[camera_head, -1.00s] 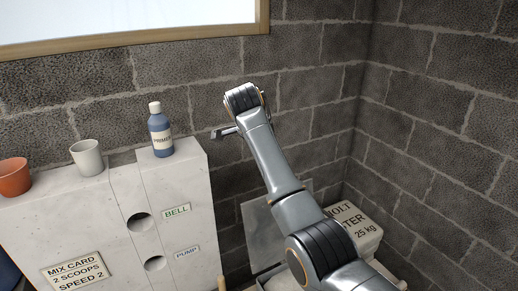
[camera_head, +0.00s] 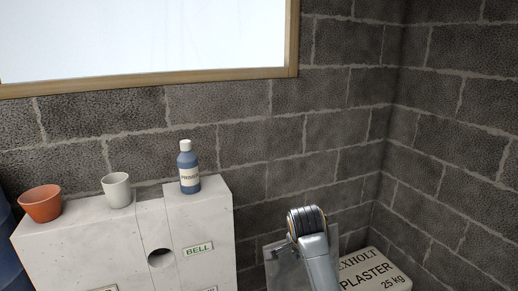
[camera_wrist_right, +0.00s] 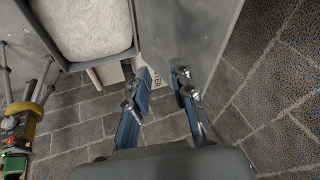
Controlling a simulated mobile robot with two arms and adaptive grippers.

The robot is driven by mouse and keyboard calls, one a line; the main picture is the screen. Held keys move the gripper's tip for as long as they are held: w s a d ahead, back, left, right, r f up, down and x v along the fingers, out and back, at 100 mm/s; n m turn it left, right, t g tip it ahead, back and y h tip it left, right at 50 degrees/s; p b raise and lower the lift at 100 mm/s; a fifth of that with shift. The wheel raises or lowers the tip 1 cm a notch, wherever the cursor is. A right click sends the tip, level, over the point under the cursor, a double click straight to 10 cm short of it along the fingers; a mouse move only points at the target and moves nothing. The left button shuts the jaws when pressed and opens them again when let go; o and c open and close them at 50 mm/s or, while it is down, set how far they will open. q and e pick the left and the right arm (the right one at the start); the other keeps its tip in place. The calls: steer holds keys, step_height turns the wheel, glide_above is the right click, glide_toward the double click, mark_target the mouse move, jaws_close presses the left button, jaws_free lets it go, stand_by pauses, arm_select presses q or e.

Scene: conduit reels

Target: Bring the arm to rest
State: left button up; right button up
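My right arm (camera_head: 314,255) rises from the bottom edge of the head view, right of the middle, with its rounded grey joint on top. It stands in front of a grey panel and apart from the white block. My right gripper does not show in the head view. In the right wrist view my right gripper (camera_wrist_right: 165,82) is open, with a clear gap between its two blue-sided fingers and nothing held. A grey flat surface and the floor lie beyond the fingers. My left gripper is in neither view.
A white block (camera_head: 85,251) carries a terracotta pot (camera_head: 41,204), a white cup (camera_head: 117,190) and a blue bottle (camera_head: 188,170). A plaster bag (camera_head: 375,274) lies at the lower right by the block wall. A pale textured pad (camera_wrist_right: 85,25) and yellow-green equipment (camera_wrist_right: 20,130) show in the wrist view.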

steer(key=s+d+f+n, duration=0.3)
steer(key=s+f, duration=0.4)
steer(key=s, duration=0.2)
steer(key=s+d+f+n, duration=0.2)
steer(key=s+d+f, duration=0.1)
steer(key=s+f, duration=0.45)
steer(key=s+d+n+g+y, duration=0.15)
steer(key=s+n, duration=0.55)
steer(key=s, duration=1.6)
step_height(320, 180, down, 32)
steer(key=s+g+b, duration=0.1)
steer(key=s+b, duration=0.1)
steer(key=b, duration=0.5)
steer(key=s+d+f+b, duration=0.1)
steer(key=s+f+b, duration=0.1)
steer(key=s+f, duration=0.6)
steer(key=s+d+f+n+g+b, duration=0.1)
steer(key=s+d+f+b, duration=0.1)
steer(key=s+f, duration=0.6)
step_height(320, 180, down, 6)
steer(key=shift+d+r+b, duration=0.1)
steer(key=shift+d+b, duration=0.1)
steer(key=shift+b, duration=0.45)
